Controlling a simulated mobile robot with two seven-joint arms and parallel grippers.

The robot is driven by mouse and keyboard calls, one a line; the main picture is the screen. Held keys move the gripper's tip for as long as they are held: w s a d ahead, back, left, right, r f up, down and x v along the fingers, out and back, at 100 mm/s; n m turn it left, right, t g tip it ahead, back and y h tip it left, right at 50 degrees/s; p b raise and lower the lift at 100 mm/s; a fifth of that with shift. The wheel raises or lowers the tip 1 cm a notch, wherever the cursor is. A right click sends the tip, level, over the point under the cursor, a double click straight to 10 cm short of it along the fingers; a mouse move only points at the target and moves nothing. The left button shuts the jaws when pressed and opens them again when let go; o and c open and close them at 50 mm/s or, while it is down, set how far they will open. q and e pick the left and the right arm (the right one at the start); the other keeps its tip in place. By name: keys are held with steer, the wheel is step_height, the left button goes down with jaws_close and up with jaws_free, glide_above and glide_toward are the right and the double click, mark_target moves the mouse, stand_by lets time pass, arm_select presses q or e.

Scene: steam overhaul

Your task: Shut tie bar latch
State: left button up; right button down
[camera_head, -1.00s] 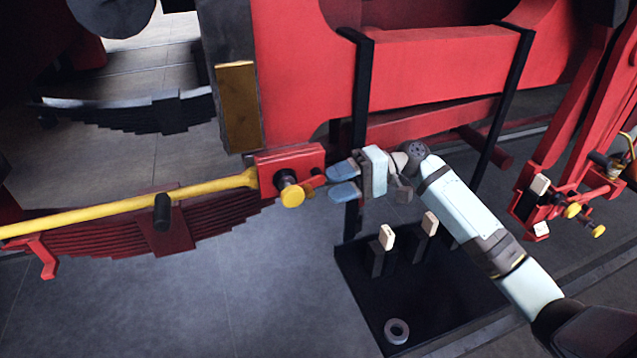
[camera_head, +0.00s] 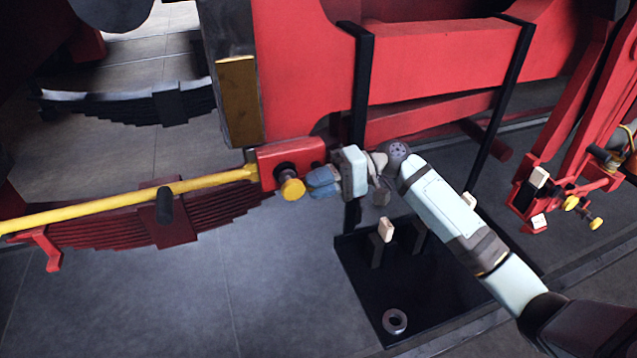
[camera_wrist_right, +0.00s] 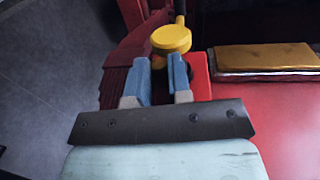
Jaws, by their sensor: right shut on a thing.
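The yellow tie bar (camera_head: 120,207) runs from the left into a red end block (camera_head: 285,158). A yellow knob (camera_head: 292,189) sticks out of the block's front; it also shows beyond my fingertips in the right wrist view (camera_wrist_right: 171,38). My right gripper (camera_head: 322,180) is at the block's right side, just right of the knob. Its blue fingers are shut on the small red latch lever, which they now hide almost wholly. In the right wrist view the fingers stay a little apart. My left gripper is not in view.
A red frame with a black upright (camera_head: 361,95) stands behind my right gripper. A dark leaf spring (camera_head: 165,105) is behind at left. Below is a black stand (camera_head: 440,300) with pale-tipped posts and a grey ring (camera_head: 395,321). Red linkage with yellow knobs (camera_head: 571,203) is at right.

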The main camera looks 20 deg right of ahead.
steer(key=y+b, duration=0.3)
steer(key=b, duration=0.2)
steer(key=shift+r, duration=0.2)
steer(key=c, duration=1.4)
jaws_free()
steer(key=shift+c, duration=0.2)
steer(key=o, duration=0.4)
